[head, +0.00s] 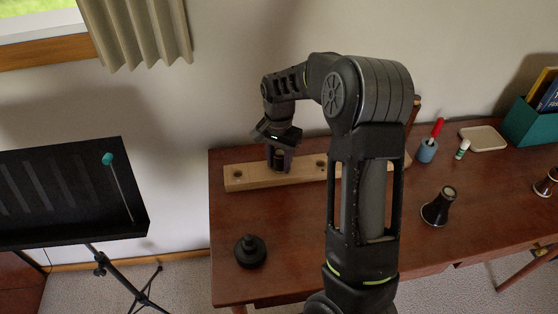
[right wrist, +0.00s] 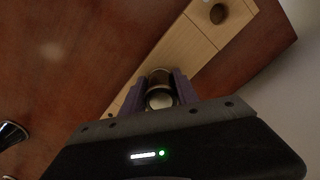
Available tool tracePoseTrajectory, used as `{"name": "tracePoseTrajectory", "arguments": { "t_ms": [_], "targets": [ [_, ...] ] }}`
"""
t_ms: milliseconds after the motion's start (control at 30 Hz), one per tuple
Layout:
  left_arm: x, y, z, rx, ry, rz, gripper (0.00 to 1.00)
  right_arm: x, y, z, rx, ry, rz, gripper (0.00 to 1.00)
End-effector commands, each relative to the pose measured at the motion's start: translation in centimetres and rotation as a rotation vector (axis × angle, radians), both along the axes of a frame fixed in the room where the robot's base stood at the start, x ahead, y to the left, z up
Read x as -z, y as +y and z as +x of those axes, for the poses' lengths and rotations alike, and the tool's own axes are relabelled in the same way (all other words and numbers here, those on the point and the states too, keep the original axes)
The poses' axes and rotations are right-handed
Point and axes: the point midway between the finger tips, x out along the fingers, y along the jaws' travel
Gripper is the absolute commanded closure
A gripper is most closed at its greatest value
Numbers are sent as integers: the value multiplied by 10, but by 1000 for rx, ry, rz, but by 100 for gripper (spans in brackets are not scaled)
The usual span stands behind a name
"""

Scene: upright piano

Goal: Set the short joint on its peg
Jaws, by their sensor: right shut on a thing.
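My right gripper (head: 279,160) is shut on the short joint, a small dark cylinder (head: 278,158) that sits mostly hidden between the fingers. In the right wrist view, the fingers (right wrist: 164,88) flank it and its pale, ring-edged end (right wrist: 160,98) faces the camera. A black piece with a round base and a short upright knob (head: 250,251) stands on the table, nearer the front left. My left gripper is not in view.
The board has dark round spots, one showing in the right wrist view (right wrist: 218,13). A black flared bell (head: 439,206), a blue cup with a red-handled tool (head: 427,151), a small bottle (head: 462,149) and a tray (head: 484,138) are to the right. The front middle table is partly hidden by my arm.

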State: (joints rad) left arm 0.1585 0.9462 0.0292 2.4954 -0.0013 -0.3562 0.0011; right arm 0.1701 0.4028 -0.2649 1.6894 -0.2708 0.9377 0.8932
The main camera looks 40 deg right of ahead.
Motion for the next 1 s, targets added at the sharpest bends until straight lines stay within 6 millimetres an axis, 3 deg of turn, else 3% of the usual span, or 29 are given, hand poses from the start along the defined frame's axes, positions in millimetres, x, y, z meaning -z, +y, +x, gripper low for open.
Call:
{"name": "tracePoseTrajectory", "arguments": {
  "t_ms": [67,100,400,767,1000],
  "targets": [
    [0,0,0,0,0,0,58,0,0,0,0,0,0,100],
    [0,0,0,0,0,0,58,0,0,0,0,0,0,63],
    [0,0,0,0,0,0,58,0,0,0,0,0,0,39],
    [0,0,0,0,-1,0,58,-6,0,0,0,-1,-1,39],
    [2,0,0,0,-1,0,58,-39,0,1,-1,-5,-1,39]
  ]
}}
